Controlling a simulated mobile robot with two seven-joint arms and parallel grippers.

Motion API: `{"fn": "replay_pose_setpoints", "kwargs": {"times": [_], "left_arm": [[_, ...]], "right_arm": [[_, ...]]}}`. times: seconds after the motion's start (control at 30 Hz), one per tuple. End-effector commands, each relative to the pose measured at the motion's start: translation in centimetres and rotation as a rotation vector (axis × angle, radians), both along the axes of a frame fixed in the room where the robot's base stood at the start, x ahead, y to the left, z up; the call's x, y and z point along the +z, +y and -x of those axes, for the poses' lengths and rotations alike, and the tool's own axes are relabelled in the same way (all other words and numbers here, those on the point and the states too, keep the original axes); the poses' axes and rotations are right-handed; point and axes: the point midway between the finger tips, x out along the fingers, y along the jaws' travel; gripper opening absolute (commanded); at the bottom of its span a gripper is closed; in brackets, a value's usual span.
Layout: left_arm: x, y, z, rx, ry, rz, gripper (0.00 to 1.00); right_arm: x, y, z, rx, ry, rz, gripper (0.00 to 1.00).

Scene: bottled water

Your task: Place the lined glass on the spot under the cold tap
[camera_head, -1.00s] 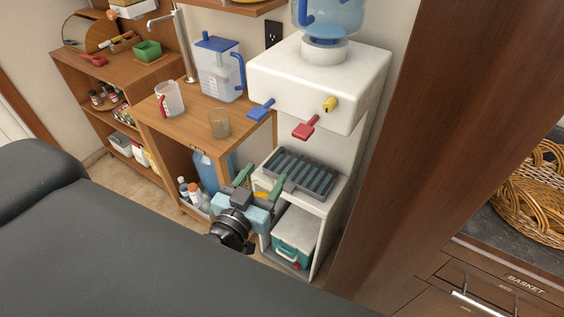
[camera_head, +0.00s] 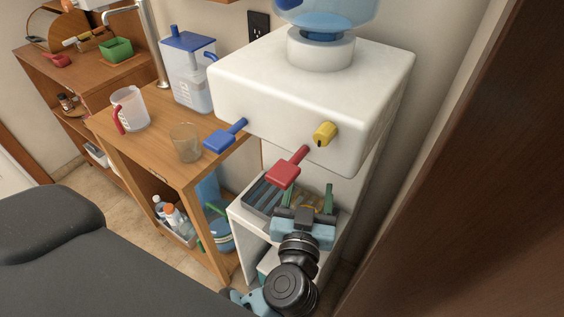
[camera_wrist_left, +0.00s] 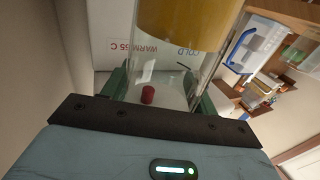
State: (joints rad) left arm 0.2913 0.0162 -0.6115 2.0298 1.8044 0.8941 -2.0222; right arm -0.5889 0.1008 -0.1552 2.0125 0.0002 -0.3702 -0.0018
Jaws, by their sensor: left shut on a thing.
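My left gripper (camera_head: 298,203) is at the drip tray (camera_head: 258,192), below the red tap (camera_head: 287,168). In the left wrist view it is shut on a clear glass (camera_wrist_left: 215,65) with a broad amber band. The glass is hard to make out in the head view, behind the gripper. In the wrist view, "WARM 65 C" and "COLD" are lettered on a white panel (camera_wrist_left: 120,25). My right gripper is not in view.
A plain clear glass (camera_head: 185,143), a measuring jug with a red handle (camera_head: 131,108) and a blue-lidded pitcher (camera_head: 187,75) stand on the wooden table left of the dispenser. Bottles (camera_head: 172,217) stand below. A dark wooden panel (camera_head: 470,150) closes off the right.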

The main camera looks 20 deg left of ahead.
Motion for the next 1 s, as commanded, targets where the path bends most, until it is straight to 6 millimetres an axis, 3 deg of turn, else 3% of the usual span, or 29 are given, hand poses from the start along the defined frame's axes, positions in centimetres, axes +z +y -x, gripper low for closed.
{"fn": "replay_pose_setpoints", "kwargs": {"times": [0.17,0.27,0.8,1.0], "left_arm": [[-0.1,0.4,-0.2,0.001,-0.002,-0.001,0.04],[-0.2,1.5,-0.8,0.001,-0.002,-0.005,0.04],[-1.2,11.7,-6.2,0.002,-0.001,-0.004,0.04],[-1.4,13.9,-7.3,0.0,0.0,-0.002,0.04]], "right_arm": [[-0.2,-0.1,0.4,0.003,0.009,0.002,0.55],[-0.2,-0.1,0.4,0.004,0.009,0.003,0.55],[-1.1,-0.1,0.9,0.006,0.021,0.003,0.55],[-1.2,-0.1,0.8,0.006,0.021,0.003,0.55]]}}
